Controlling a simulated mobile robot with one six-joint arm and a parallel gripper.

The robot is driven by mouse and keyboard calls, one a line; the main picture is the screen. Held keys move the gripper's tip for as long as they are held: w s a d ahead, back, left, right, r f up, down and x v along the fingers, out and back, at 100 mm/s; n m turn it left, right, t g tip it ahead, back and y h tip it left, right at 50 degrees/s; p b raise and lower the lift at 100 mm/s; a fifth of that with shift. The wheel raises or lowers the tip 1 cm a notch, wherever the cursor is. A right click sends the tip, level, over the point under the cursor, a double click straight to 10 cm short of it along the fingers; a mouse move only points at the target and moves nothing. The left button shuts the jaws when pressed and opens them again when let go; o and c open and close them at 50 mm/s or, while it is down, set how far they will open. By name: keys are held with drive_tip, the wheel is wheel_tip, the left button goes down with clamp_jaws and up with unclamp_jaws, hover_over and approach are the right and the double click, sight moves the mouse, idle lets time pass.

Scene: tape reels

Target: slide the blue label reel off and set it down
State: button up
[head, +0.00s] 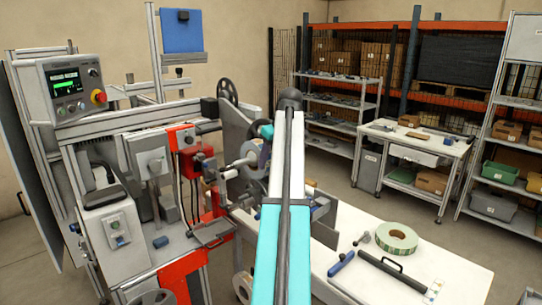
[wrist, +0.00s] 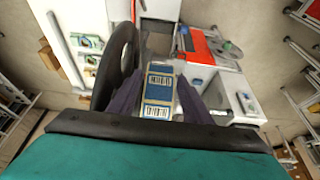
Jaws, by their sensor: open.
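The blue label reel (wrist: 158,90) shows in the wrist view as a blue band with white barcode labels, seen edge-on. It sits between the dark fingers of my gripper (wrist: 157,98), which are open on either side of it. I cannot tell whether either finger touches it. A large black disc (wrist: 118,62) stands close beside the left finger.
A white table (head: 350,225) on the right holds a green-and-white reel (head: 397,238), a blue-handled tool (head: 341,263) and a black bar (head: 391,273). The labelling machine (head: 130,170) with red parts fills the left. Open floor and shelves (head: 340,105) lie behind.

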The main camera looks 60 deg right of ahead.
clamp_jaws()
drive_tip(key=shift+r, duration=0.15)
drive_tip(key=shift+r+p, duration=0.3)
drive_tip(key=shift+p, duration=0.75)
drive_tip(key=shift+w+a, duration=0.1)
drive_tip(key=w+a+p, duration=0.1)
drive_tip(key=w+a, duration=0.2)
drive_tip(key=a, duration=0.7)
drive_tip(key=w+a+p, duration=0.2)
drive_tip(key=w+a, duration=0.1)
drive_tip(key=a, duration=0.7)
drive_tip(key=shift+w+a, duration=0.25)
drive_tip(key=shift+w, duration=0.15)
idle(0.6)
idle(0.4)
